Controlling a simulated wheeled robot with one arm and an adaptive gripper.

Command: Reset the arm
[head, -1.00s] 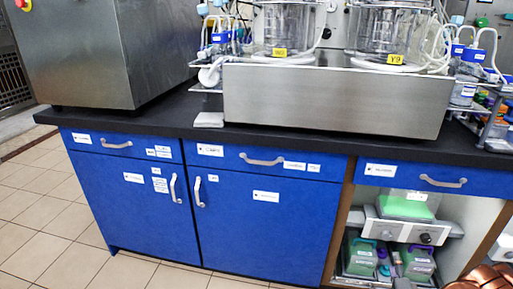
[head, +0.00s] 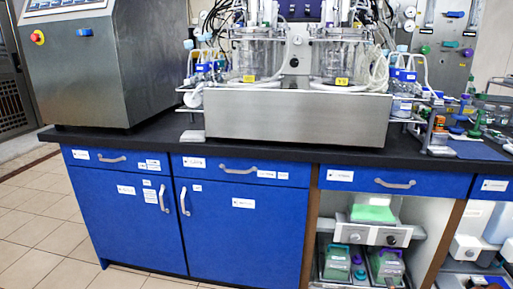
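My gripper is not in the head view, so its opening and anything it may hold cannot be seen. The twin bioreactors stand on the black bench: a left glass vessel (head: 258,55) and a right glass vessel (head: 340,58), each with a yellow label. They sit above a long stainless steel base (head: 295,115). Tubing and small bottles with blue caps flank them on both sides.
A large steel cabinet (head: 85,75) stands on the bench at left. Blue drawers and doors (head: 235,225) are shut below the black bench top (head: 150,142). Open shelves at lower right hold green-topped equipment (head: 372,213). Tiled floor (head: 40,240) is clear at left.

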